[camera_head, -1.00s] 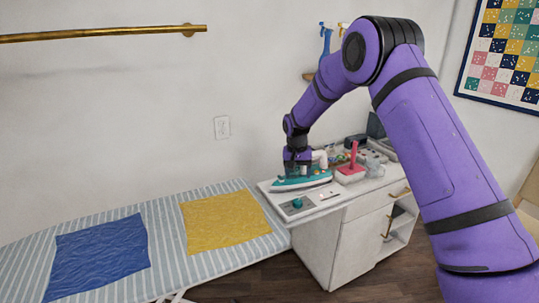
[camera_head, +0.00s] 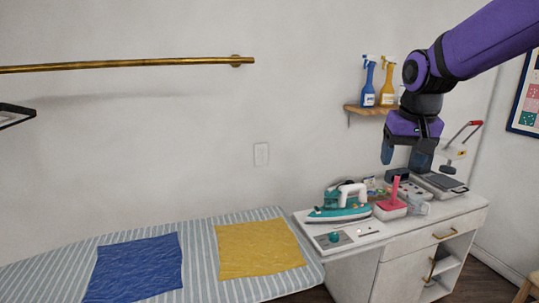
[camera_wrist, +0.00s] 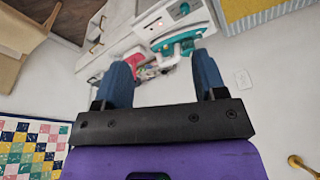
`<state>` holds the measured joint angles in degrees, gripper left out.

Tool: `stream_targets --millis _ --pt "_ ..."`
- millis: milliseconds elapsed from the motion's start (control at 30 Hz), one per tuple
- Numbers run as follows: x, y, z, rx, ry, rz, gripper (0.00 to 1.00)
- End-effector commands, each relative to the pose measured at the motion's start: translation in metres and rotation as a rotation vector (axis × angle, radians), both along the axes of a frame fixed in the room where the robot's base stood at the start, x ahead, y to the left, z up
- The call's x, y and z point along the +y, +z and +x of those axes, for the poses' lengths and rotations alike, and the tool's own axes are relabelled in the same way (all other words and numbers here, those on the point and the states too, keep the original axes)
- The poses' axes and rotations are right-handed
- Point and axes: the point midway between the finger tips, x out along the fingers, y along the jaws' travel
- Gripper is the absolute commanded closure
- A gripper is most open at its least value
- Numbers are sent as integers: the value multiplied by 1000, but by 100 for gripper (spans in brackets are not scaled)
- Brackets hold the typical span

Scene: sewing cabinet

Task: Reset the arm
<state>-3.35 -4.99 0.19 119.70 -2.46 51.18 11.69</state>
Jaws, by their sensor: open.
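My gripper (camera_head: 406,158) is raised above the back right of the white cabinet (camera_head: 405,246), in front of the wall. Its two blue fingers are apart with nothing between them. In the wrist view my gripper (camera_wrist: 165,80) also shows open and empty. The teal and white iron (camera_head: 340,208) rests on the white panel (camera_head: 322,240) at the cabinet's left end, apart from my gripper. The iron shows beyond the fingers in the wrist view (camera_wrist: 182,40).
The striped ironing board (camera_head: 200,258) holds a blue cloth (camera_head: 135,268) and a yellow cloth (camera_head: 258,248). A pink-handled item (camera_head: 392,200) and small things crowd the cabinet top. A wall shelf (camera_head: 368,108) with a blue spray bottle (camera_head: 369,82) and a yellow one (camera_head: 387,82) is close to my arm.

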Motion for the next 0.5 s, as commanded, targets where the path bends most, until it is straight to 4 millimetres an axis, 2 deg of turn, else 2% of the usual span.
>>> stream_targets --millis 33,200,500 --pt "-3 8 -18 -18 5 1 36" --pt "-9 22 -73 -65 32 -1 36" --pt "-17 24 -167 -147 75 -8 36"
